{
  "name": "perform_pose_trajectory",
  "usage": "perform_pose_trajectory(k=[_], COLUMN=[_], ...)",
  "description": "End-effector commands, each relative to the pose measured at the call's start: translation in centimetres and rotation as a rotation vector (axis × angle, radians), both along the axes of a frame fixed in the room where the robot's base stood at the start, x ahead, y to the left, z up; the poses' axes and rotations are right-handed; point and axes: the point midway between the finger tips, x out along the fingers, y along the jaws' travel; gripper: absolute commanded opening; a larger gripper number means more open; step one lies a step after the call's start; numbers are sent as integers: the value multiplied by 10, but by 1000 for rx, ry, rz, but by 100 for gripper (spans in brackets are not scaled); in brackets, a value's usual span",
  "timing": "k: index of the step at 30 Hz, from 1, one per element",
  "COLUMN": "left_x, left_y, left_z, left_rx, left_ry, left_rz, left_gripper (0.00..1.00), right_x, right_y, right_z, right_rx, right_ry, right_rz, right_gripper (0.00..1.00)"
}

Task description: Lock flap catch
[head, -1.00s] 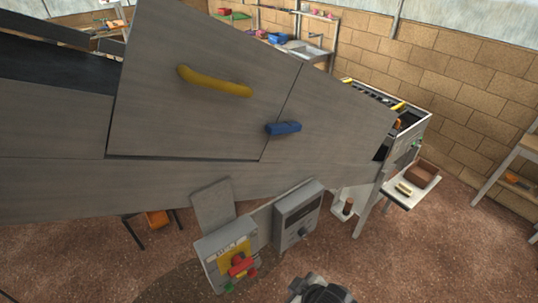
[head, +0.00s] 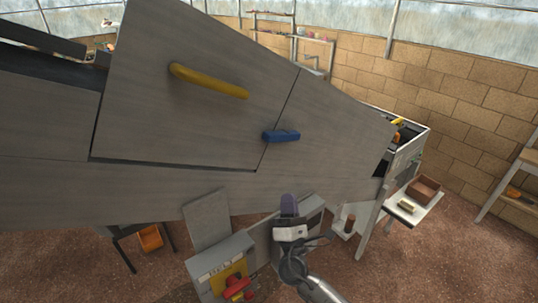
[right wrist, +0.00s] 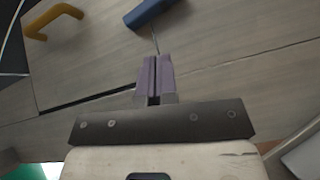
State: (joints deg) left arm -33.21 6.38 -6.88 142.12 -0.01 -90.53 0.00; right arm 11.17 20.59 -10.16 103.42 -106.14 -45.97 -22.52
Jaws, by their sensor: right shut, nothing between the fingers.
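The flap catch is a blue bar (head: 281,136) lying about level across the seam at the right edge of the grey flap (head: 180,110). It also shows in the right wrist view (right wrist: 148,12), partly cut off by the top edge. A yellow handle (head: 208,81) is on the flap, and it shows at the upper left of the wrist view (right wrist: 53,20). My right gripper (head: 288,203) is shut and empty, with purple fingers, below the catch and apart from it. In the wrist view its fingertips (right wrist: 154,60) point toward the catch. My left gripper is not in view.
Below the machine panel is a control box (head: 222,262) with a red switch (head: 236,286) on a yellow plate. A grey box (head: 312,212) is partly hidden behind my right gripper. A white table (head: 425,206) with a brown box (head: 423,189) stands at the right.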

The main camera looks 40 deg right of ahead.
Motion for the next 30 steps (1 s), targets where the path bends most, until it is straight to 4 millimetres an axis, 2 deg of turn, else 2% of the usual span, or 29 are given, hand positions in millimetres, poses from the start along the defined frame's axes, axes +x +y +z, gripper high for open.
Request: perform_pose_trajectory(k=[4, 8, 14, 27, 30], left_x=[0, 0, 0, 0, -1], left_y=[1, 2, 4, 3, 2], left_z=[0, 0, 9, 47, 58], left_rx=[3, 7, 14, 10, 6], left_ry=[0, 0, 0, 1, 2], left_rz=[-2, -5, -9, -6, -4], left_gripper=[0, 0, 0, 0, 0], right_x=[8, 14, 24, 82, 85], right_y=[25, 33, 30, 14, 10], right_z=[3, 1, 14, 71, 84], right_rx=[-270, -362, -382, -380, -376], right_ry=[87, 147, 155, 154, 155], right_rz=[-38, -54, -77, -77, -75], right_gripper=[0, 0, 0, 0, 0])
